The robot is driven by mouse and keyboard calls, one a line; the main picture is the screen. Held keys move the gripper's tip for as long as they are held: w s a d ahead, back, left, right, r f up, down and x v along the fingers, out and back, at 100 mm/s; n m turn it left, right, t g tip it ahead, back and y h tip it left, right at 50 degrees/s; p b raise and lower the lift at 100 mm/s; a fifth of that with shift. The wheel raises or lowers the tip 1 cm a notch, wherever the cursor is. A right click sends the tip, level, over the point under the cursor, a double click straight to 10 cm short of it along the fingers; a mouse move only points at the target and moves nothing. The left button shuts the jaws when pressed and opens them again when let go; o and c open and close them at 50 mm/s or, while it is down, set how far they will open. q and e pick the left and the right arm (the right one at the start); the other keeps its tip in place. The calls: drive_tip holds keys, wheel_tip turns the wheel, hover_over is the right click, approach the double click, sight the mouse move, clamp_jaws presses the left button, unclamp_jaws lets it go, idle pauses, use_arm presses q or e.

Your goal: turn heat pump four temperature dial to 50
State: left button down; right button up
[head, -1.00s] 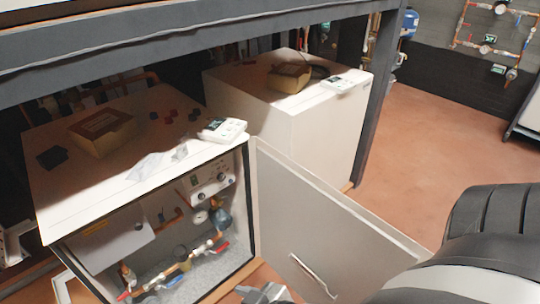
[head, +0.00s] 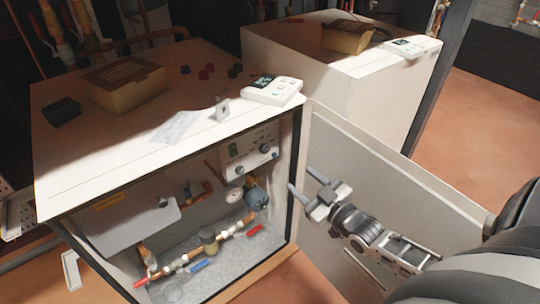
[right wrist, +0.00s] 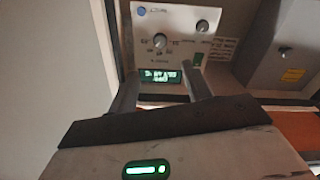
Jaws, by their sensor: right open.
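The white control panel (head: 262,140) sits inside the open heat pump cabinet (head: 100,200) in the head view. The dial setting and display text are too small to read surely. My left gripper is out of view.
The open cabinet door (head: 350,165) stands to the right of the opening, beside my right gripper. Pipes and valves (head: 205,245) fill the cabinet's lower part. A white controller (head: 273,91) and a box (head: 125,85) lie on top. A second cabinet (head: 370,85) stands behind.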

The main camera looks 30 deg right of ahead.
sight(267, 150)
drive_tip(key=w+b, duration=0.1)
drive_tip(key=w, duration=0.3)
drive_tip(key=w+b, duration=0.1)
drive_tip(key=w, duration=0.3)
drive_tip(key=w+a, duration=0.1)
drive_tip(key=w, duration=0.3)
drive_tip(key=shift+f+b, duration=0.1)
drive_tip(key=shift+b, duration=0.3)
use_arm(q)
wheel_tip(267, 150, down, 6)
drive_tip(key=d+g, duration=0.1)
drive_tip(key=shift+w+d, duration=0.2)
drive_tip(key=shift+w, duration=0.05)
use_arm(e)
drive_tip(key=shift+w, duration=0.8)
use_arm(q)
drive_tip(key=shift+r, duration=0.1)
use_arm(e)
drive_tip(key=c, duration=1)
